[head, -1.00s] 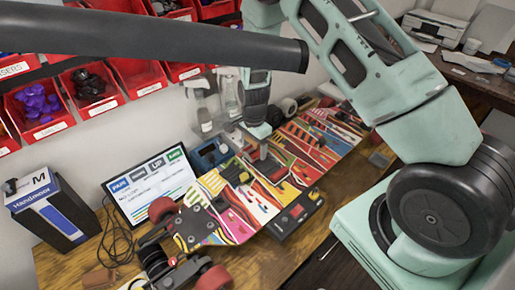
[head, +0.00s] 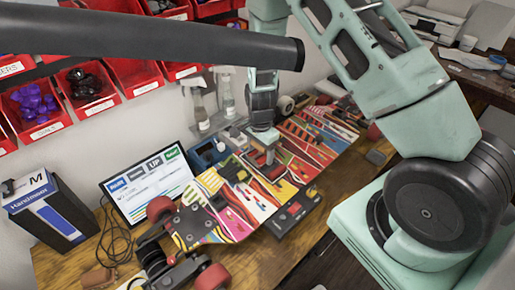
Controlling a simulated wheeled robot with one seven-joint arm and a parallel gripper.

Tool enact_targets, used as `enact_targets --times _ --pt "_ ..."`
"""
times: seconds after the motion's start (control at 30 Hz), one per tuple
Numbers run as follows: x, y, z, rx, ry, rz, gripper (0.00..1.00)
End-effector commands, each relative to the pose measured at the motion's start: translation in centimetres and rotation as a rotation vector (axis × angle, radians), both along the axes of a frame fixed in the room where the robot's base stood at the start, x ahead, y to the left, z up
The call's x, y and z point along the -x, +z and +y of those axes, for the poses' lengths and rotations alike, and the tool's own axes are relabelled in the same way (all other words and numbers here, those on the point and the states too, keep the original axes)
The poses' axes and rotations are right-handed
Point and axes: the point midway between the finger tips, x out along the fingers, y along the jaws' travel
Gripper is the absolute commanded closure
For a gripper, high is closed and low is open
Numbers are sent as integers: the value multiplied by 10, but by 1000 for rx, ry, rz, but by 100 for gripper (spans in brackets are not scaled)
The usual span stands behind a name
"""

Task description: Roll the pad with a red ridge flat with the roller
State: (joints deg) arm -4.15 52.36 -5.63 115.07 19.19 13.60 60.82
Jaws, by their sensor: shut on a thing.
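My gripper (head: 266,145) is over the middle of the colourful skateboard deck (head: 238,226), pointing down. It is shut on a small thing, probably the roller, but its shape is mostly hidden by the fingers. Whether it touches the deck I cannot tell. Dark pads lie on the deck just left of and below my gripper, one of them a dark pad (head: 235,173). Red patches show among the pads and the deck print, and the view is too small to tell which pad has a red ridge.
A blue-and-black device (head: 207,153) and spray bottles (head: 199,112) stand behind. A monitor (head: 150,187) and a blue box (head: 50,210) are at left. Red wheels (head: 213,278) stand near front.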

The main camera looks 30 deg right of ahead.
Motion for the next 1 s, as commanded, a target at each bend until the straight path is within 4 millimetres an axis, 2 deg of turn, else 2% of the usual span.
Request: enact_targets --times 0.2,0.4,1.0 --pt "14 -1 -4 0 -2 1 49" --pt "19 -2 -5 1 -1 1 49" --pt "-10 0 1 1 -2 2 49"
